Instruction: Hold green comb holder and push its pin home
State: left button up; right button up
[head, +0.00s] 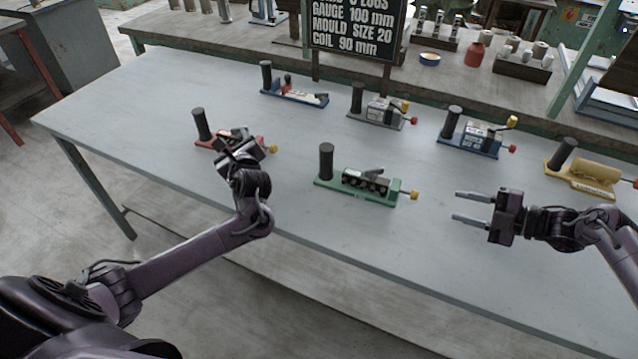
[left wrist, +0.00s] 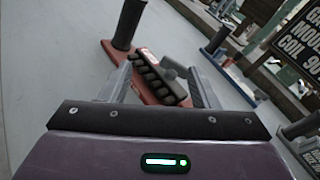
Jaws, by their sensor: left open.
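The green comb holder (head: 347,191) stands on the table near the front middle in the head view. It has a black upright post at its left, a dark ribbed comb part on top and a yellow-knobbed pin (head: 414,195) sticking out at its right end. My left gripper (head: 241,150) is open over a red holder (head: 205,144), left of the green one; in the left wrist view its fingers lie either side of the red holder's black comb (left wrist: 160,80). My right gripper (head: 472,206) is open and empty, right of the green holder, its fingers pointing left toward the pin.
Behind stand a blue-and-white holder (head: 296,94), a grey holder (head: 377,112) and a blue holder (head: 472,139). A yellow holder (head: 588,178) is at the right. A black sign (head: 356,28) rises at the table's back. The table (head: 150,105) is bare at the left.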

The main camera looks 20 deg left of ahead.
aim_at(325, 166)
pick_arm(q)
jog(key=d+m+t+h, duration=0.2)
jog(key=d+m, duration=0.1)
jog(key=d, duration=0.5)
jog(key=s+d+f+m+t+h, duration=0.1)
jog(key=d+m+t+h, duration=0.1)
jog(key=d, duration=0.6)
jog(key=d+f+m+t+h, duration=0.1)
jog(key=d+m+t+h, duration=0.1)
jog(key=d+m, duration=0.3)
jog(key=shift+s+d+m+t+h, duration=0.2)
jog(key=shift+d+h, duration=0.15)
jog(key=shift+d, duration=0.6)
jog(key=shift+s+d+m+t+h, duration=0.15)
jog(key=shift+d+h, duration=0.2)
jog(key=shift+d, duration=0.55)
jog(key=shift+w+d, duration=0.2)
jog(key=x, duration=0.7)
jog(key=shift+w+a+f, duration=0.1)
jog(key=shift+w, duration=0.1)
jog(key=shift+c, duration=0.4)
